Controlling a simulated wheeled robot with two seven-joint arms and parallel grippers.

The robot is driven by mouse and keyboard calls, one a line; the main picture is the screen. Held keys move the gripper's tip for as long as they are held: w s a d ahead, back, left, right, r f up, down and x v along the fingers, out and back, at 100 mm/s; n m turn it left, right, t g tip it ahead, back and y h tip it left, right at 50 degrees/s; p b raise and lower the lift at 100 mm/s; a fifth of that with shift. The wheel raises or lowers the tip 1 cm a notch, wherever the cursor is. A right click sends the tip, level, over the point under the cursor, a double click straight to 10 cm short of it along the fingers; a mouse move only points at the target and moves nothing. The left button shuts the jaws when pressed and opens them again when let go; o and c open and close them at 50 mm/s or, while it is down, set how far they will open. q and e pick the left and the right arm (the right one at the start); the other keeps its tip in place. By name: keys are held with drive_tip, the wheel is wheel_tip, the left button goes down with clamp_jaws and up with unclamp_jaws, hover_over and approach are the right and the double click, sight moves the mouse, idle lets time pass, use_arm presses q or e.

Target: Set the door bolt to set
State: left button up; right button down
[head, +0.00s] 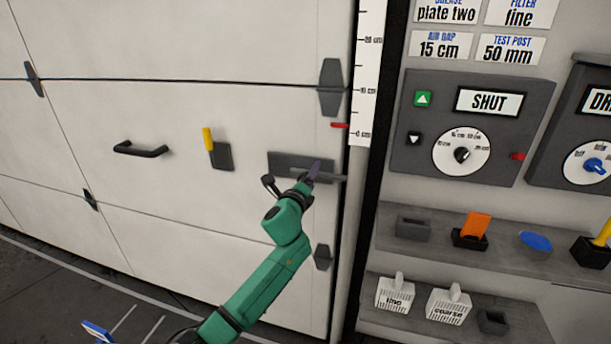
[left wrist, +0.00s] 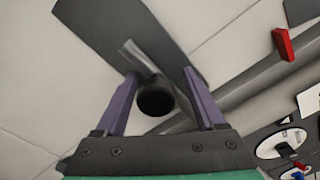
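The door bolt is a dark grey plate (head: 285,163) low on the right side of the white panelled door, with a grey rod reaching right toward the door edge. The plate also shows in the left wrist view (left wrist: 95,22), with a light metal bar and a round black knob (left wrist: 155,97) in front of it. My left gripper (head: 314,172) is at the bolt. In the left wrist view its purple fingers (left wrist: 162,75) are apart, one on each side of the knob. I cannot tell whether they touch it. My right gripper is not in view.
On the door are a yellow lever (head: 208,140) and a black pull handle (head: 140,149). Right of the door, a control panel (head: 475,180) reads "SHUT". Shelves (head: 400,243) below it hold an orange piece, a blue disc and white boxes.

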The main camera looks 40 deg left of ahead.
use_arm(q)
drive_tip(key=shift+s, duration=0.25)
drive_tip(key=b+v, duration=0.1)
drive_tip(key=v, duration=1.3)
drive_tip(key=shift+s+d+f, duration=0.1)
drive_tip(key=shift+d, duration=0.05)
